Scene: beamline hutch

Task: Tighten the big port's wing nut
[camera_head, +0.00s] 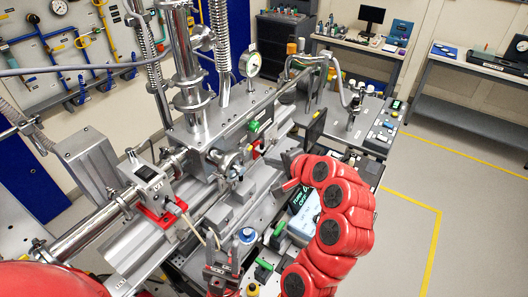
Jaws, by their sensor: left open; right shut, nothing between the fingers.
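A silver vacuum chamber (210,130) stands left of centre, with a port and clamp fitting (226,160) on its near side. The wing nut is too small to tell apart from the fitting's other metal parts. My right gripper (284,175), at the end of the red arm from the lower right, is shut and empty, to the right of the fitting and apart from it.
A silver beam pipe (95,225) and a gauge box on a red bracket (160,215) lie to the left. A round dial gauge (249,64) stands above the chamber. A screen (305,215) sits beside my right arm. Open floor (460,200) lies to the right.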

